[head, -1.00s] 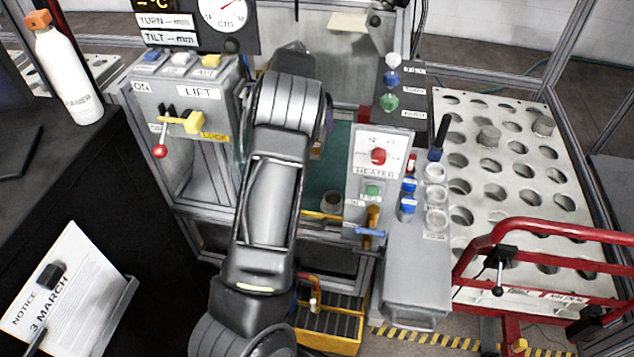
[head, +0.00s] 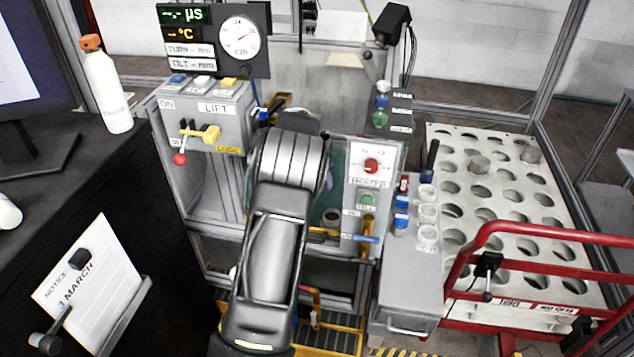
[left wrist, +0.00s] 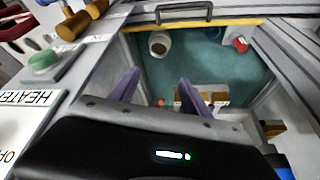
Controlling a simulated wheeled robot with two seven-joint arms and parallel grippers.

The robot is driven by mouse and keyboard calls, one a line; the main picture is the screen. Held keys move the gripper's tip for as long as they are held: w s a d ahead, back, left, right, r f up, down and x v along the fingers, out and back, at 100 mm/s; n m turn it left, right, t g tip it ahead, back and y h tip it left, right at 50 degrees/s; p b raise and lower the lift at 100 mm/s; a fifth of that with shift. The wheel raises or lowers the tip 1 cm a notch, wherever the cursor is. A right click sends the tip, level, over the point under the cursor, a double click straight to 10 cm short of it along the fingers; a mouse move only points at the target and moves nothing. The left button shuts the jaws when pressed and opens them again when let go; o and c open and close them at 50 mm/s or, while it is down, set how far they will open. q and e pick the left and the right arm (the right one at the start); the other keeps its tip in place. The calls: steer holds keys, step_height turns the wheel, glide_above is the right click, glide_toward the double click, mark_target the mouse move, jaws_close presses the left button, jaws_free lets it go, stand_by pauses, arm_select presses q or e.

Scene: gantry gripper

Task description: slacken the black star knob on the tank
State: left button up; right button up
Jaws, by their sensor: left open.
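The tank (left wrist: 215,60) is a metal-framed box with a teal inside. In the head view my left arm covers most of it, leaving a strip of teal (head: 333,190) beside the arm. I cannot make out a black star knob in either view; it may be hidden behind my left arm or hand. My left gripper (left wrist: 157,92) shows two purple fingers, apart and empty, pointing into or over the tank in the left wrist view. In the head view its fingers are almost wholly hidden behind the wrist. My right gripper is not in view.
The lift box (head: 205,120) with yellow and red levers stands left of my arm. The heater panel (head: 372,166) stands close on the right. A grey cup (left wrist: 160,43) sits in the tank. A perforated plate (head: 490,200) and red rail (head: 540,232) lie farther right.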

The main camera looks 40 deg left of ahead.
arm_select(q)
steer(key=s+d+f+n+y, duration=0.1)
steer(key=s+d+f+n, duration=0.1)
steer(key=d+f, duration=0.35)
steer(key=s+d+f+n, duration=0.1)
steer(key=s+d+f, duration=0.15)
steer(key=f, duration=0.55)
steer(key=s+d+f+g+h, duration=0.1)
steer(key=s+d+f, duration=0.3)
steer(key=d, duration=0.3)
steer(key=s+d+f+h, duration=0.1)
steer(key=s+d+f, duration=0.35)
steer(key=d, duration=0.25)
steer(key=s+d+m+g+h, duration=0.1)
steer(key=s+d+h, duration=0.1)
steer(key=s+d, duration=0.8)
steer(key=s+d+m+g+h, duration=0.2)
steer(key=s+d, duration=0.8)
steer(key=d, duration=0.5)
steer(key=shift+s+d+f, duration=0.15)
steer(key=shift+d+f, duration=0.05)
steer(key=shift+f, duration=0.2)
steer(key=shift+c, duration=0.5)
